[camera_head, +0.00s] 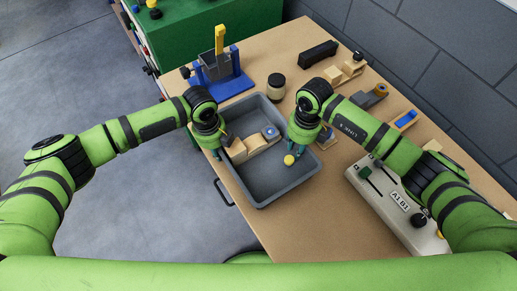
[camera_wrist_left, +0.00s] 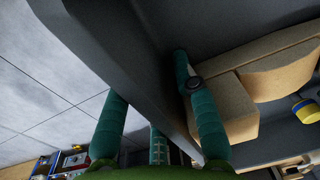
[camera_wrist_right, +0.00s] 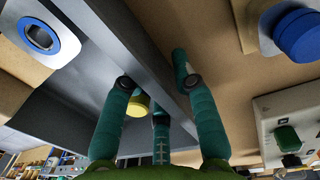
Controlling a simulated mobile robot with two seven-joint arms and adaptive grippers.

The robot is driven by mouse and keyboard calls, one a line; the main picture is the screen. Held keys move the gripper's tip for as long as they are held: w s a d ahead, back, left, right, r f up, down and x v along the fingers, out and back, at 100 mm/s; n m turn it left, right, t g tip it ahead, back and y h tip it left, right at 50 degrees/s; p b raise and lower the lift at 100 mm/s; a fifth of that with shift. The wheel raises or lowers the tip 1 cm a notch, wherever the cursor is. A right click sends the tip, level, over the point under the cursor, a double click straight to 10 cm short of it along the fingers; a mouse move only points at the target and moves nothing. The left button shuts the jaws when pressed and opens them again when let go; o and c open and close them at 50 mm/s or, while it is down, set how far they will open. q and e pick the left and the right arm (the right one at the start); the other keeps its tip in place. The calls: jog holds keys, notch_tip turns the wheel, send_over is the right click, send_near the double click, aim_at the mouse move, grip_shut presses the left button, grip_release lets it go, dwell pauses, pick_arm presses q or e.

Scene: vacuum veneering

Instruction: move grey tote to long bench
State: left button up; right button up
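The grey tote (camera_head: 262,190) sits on a wooden bench top (camera_head: 299,235), near its left edge. It holds tan wooden blocks (camera_head: 250,147), a blue-topped piece (camera_head: 270,132) and a small yellow piece (camera_head: 289,160). My left gripper (camera_head: 219,151) is at the tote's left wall, with fingers on both sides of the wall (camera_wrist_left: 150,75). My right gripper (camera_head: 300,148) is at the right wall, its fingers likewise straddling the wall (camera_wrist_right: 150,50). Both grippers' fingers are spread; firm contact with the walls is not visible.
A blue stand with a grey box (camera_head: 217,68) and a dark jar (camera_head: 276,87) stand behind the tote. A control box (camera_head: 395,205) is at the right. A green cabinet (camera_head: 215,35) stands at the back left. Open floor (camera_head: 110,225) lies left.

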pick_arm(q)
grip_shut()
pick_arm(e)
grip_shut()
pick_arm(q)
jog(key=shift+w+r, duration=0.1)
jog(key=shift+r, duration=0.05)
pick_arm(e)
jog(key=shift+w+r, duration=0.1)
jog(key=shift+r, duration=0.1)
